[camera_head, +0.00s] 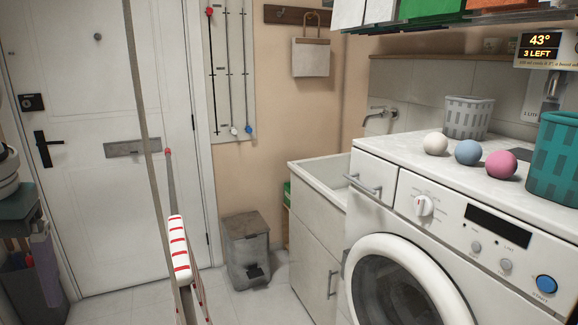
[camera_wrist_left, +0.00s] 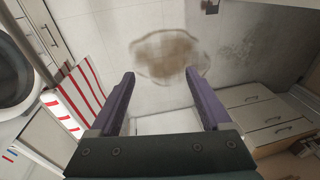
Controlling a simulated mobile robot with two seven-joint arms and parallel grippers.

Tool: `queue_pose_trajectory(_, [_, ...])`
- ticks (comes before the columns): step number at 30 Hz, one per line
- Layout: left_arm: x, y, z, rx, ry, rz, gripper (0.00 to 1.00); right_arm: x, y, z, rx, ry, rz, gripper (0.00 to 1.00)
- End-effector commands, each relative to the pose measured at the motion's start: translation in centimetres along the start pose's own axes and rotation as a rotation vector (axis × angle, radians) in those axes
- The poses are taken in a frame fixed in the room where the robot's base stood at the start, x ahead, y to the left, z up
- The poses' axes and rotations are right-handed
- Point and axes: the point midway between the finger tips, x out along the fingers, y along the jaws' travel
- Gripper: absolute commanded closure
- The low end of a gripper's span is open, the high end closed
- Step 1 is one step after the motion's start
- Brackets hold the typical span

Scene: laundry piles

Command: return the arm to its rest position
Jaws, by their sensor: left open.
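My left gripper (camera_wrist_left: 160,75) shows in the left wrist view with its two purple fingers spread wide apart. Nothing is between them but the view of the floor. In the head view the left gripper (camera_head: 36,270) hangs at the left edge, in front of the white door, with its fingers pointing down. Part of that arm is cut off by the picture edge. My right gripper is in neither view.
A red-and-white striped item (camera_head: 180,250) stands near a thin pole; similar stripes (camera_wrist_left: 75,100) show left of the gripper. A brown stain (camera_wrist_left: 170,55) marks the floor. Drawers (camera_wrist_left: 260,112) are at right.

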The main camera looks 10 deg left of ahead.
Motion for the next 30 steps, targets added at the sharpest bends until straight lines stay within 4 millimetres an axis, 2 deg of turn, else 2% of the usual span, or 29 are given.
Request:
queue_pose_trajectory(6, [3.0, -0.6, 3.0, 0.268, 0.064, -0.035, 0.18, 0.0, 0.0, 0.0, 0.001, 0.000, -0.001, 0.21])
queue_pose_trajectory(12, [5.0, -2.3, 6.4, 0.612, 0.178, -0.097, 0.18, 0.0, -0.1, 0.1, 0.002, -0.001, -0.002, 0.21])
queue_pose_trajectory(21, [3.7, -5.5, 9.3, 1.001, 0.336, -0.250, 0.18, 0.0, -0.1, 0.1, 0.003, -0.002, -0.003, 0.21])
queue_pose_trajectory(29, [1.2, -7.7, 10.4, 1.219, 0.419, -0.390, 0.18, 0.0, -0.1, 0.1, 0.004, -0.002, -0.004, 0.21])
queue_pose_trajectory(30, [1.8, -6.9, 11.2, 1.174, 0.410, -0.341, 0.18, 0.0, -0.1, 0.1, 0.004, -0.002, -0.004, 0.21])
